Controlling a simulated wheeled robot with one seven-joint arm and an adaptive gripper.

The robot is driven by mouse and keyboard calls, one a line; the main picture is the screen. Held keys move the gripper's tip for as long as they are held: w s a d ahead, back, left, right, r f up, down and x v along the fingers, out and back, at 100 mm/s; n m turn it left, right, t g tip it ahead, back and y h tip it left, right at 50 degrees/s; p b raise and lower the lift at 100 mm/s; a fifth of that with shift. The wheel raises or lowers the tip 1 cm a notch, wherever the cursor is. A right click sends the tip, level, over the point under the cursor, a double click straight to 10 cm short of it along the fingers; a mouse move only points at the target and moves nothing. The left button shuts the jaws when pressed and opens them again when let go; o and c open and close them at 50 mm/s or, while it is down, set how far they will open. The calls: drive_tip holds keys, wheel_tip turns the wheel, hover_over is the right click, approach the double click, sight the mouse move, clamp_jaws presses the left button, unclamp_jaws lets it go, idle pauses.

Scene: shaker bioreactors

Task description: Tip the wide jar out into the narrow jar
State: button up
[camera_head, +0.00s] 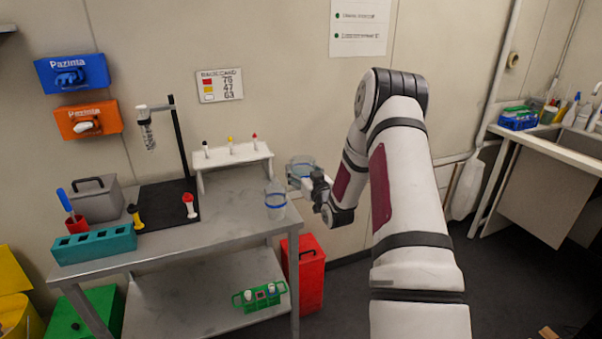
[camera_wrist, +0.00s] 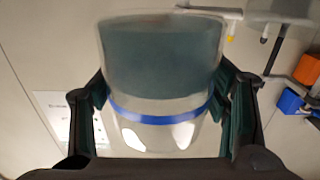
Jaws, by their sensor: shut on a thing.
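The wide jar (camera_head: 301,163) is clear with a blue band and is held in the air near the table's right end. It fills the middle of the wrist view (camera_wrist: 160,65), where grey-teal contents show inside. My gripper (camera_head: 308,184) is shut on it, with a dark finger on each side in the wrist view. The narrow jar (camera_head: 275,207), clear with a blue band, stands upright on the table's right end. The wide jar is above and to the right of it in the head view, apart from it. I cannot tell whether the narrow jar holds anything.
The metal table (camera_head: 232,226) carries a white rack (camera_head: 235,160) behind the narrow jar, a black stand (camera_head: 182,140), a teal block (camera_head: 95,246) and a grey box (camera_head: 100,198). A red bin (camera_head: 308,275) stands on the floor by the table's right end.

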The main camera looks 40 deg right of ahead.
sight(299, 170)
drive_tip(key=shift+n, duration=0.8)
drive_tip(key=shift+d+f+b, duration=0.2)
drive_tip(key=shift+f+b, duration=0.85)
drive_tip(key=shift+f, duration=0.95)
drive_tip(key=n, duration=0.1)
drive_tip(key=r+n, duration=0.1)
drive_tip(key=shift+s+d+r+n, duration=0.1)
drive_tip(key=shift+d+n, duration=0.1)
drive_tip(key=shift+n, duration=0.2)
drive_tip(key=shift+a+r+n, duration=0.35)
drive_tip(key=shift+r+n, duration=0.05)
drive_tip(key=shift+n, duration=0.5)
drive_tip(key=shift+w+a+r+n+p, duration=0.15)
drive_tip(key=shift+a+r+n, duration=0.25)
drive_tip(key=shift+r, duration=0.2)
drive_tip(key=shift+w+a+r+n+p, duration=0.1)
drive_tip(key=shift+a+r+n, duration=0.25)
drive_tip(key=shift+r, duration=0.3)
drive_tip(key=shift+w+a+r+n+p, duration=0.15)
drive_tip(key=shift+a+r+n, duration=0.15)
drive_tip(key=shift+r+n, duration=0.25)
drive_tip(key=shift+a+r+n+b, duration=0.1)
drive_tip(key=shift+n+b, duration=0.2)
drive_tip(key=shift+n, duration=0.6)
drive_tip(key=shift+a+r+n, duration=0.1)
drive_tip(key=shift+r+n, duration=0.1)
drive_tip(key=shift+n, duration=0.7)
